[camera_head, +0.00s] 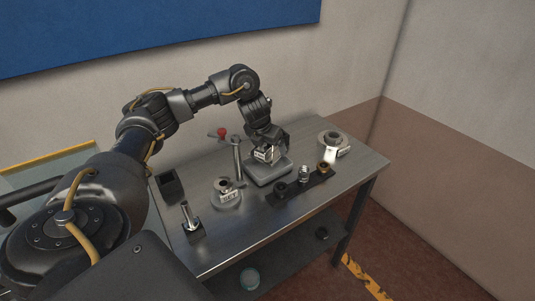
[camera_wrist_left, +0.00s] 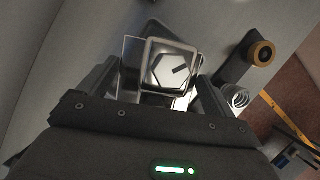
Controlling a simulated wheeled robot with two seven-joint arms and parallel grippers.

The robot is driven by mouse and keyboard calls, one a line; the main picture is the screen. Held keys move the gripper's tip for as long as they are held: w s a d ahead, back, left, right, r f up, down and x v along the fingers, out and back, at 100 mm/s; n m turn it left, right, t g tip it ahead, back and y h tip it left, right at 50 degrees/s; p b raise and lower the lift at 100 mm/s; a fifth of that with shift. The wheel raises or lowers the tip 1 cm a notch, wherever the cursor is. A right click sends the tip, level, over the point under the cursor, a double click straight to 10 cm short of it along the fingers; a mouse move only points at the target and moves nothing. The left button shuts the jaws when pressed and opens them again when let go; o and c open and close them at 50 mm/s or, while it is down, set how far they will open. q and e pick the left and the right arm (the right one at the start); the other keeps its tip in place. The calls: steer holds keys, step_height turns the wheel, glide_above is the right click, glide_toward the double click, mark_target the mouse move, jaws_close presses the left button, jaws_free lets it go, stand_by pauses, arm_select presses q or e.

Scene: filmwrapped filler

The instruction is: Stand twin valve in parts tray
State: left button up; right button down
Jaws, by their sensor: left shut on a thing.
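My left gripper (camera_head: 266,149) is shut on a metal piece, apparently the twin valve (camera_head: 262,155), directly over a small grey tray (camera_head: 267,176), apparently the parts tray. The fingers and arm hide most of the valve; I cannot tell whether its bottom touches the tray. In the left wrist view the valve (camera_wrist_left: 170,66) shows as a pale square top with a hexagon and dark slot, between the fingers of the gripper (camera_wrist_left: 158,75). Part of the tray's pale edge (camera_wrist_left: 132,50) shows beside it. My right gripper is not in view.
A metal ring (camera_head: 333,140) stands back right.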

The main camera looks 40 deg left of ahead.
arm_select(q)
step_height(320, 180, down, 3)
steer(key=shift+w+a+f, duration=0.1)
steer(key=shift+w+f, duration=0.05)
stand_by(0.3)
steer(key=o, duration=1.5)
steer(key=shift+c, duration=0.2)
steer(key=p+v, duration=0.3)
steer(key=v, duration=0.8)
steer(key=shift+s+r+p, duration=0.3)
steer(key=shift+r+p, duration=0.05)
steer(key=shift+r, duration=0.2)
